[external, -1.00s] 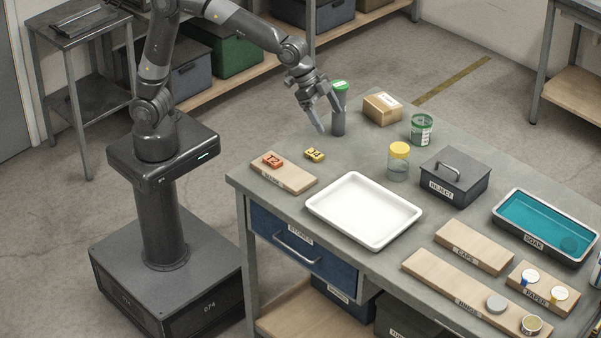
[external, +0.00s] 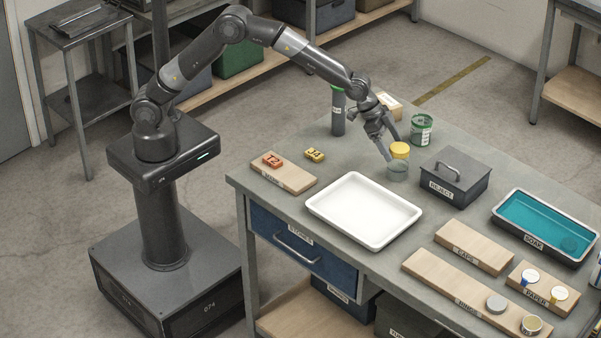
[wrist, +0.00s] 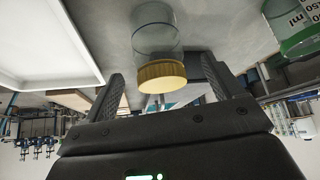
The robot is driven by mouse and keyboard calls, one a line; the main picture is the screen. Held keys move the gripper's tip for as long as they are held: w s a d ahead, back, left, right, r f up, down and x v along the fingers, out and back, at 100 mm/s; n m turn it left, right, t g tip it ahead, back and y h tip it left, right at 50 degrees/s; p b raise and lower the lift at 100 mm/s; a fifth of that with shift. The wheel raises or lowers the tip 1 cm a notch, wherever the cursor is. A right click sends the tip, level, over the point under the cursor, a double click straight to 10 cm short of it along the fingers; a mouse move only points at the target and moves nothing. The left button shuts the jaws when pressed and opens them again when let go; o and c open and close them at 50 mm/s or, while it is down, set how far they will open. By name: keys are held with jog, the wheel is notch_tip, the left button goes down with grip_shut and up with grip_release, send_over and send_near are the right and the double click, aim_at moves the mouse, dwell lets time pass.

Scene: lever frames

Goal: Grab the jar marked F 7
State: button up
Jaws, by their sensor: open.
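A clear glass jar with a yellow lid (external: 398,172) stands upright on the workbench, left of the reject box. My gripper (external: 391,149) is open at its lid, tilted down from the upper left. In the wrist view the jar (wrist: 156,38) appears inverted, its ribbed yellow lid between the two open fingers with gaps on both sides. No F 7 mark is readable on it.
A lidded box marked REJECT (external: 454,175) stands close on the right. A white tray (external: 320,207) lies in front. A dark green-topped cylinder (external: 338,115) and a cardboard box (external: 390,103) stand behind. A teal SOAK tray (external: 506,201) is farther right.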

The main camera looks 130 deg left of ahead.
aim_at(407, 173)
jog(key=shift+x, duration=2.95)
jog(key=shift+d, duration=0.15)
jog(key=c, duration=1)
jog(key=shift+c, duration=0.7)
jog(key=shift+r, duration=0.1)
